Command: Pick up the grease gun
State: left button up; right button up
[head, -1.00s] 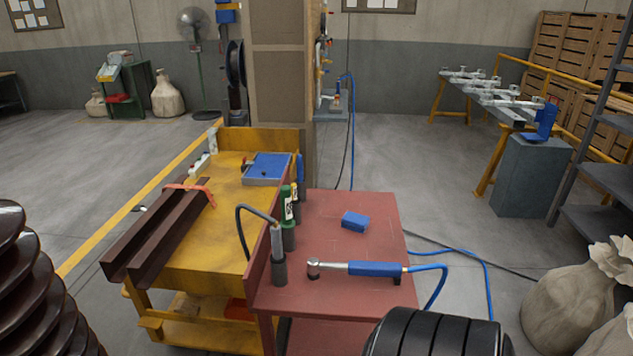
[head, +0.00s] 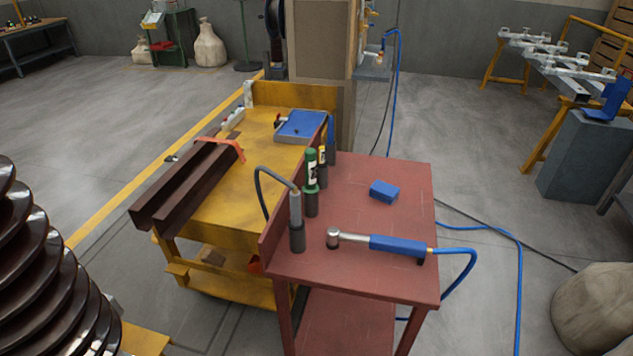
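A grey cylinder with a curved black hose at its top stands upright in a dark holder on the left edge of the red table (head: 400,285); it looks like the grease gun (head: 295,207). Its lower end is hidden in the holder (head: 297,238). The hose arches to the left, over the yellow cart's side. Behind it, a green tube with a label (head: 311,170) and a dark tube with a yellow top (head: 323,160) stand in similar holders. Neither of my grippers is in view.
A blue-handled tool (head: 397,246) with a blue air hose lies on the red table near a blue block (head: 384,191). The yellow cart (head: 222,205) adjoins on the left, with dark beams (head: 185,190). Brown ribbed discs (head: 45,275) fill the lower left. Hoses cross the floor at right.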

aim_at(310, 187)
jog(key=l+u, duration=0.5)
jog(key=i+l+u, duration=0.1)
jog(key=l+u, duration=0.25)
jog(key=u, duration=0.15)
jog(key=k+l+u, duration=0.1)
jog(key=l+u, duration=0.35)
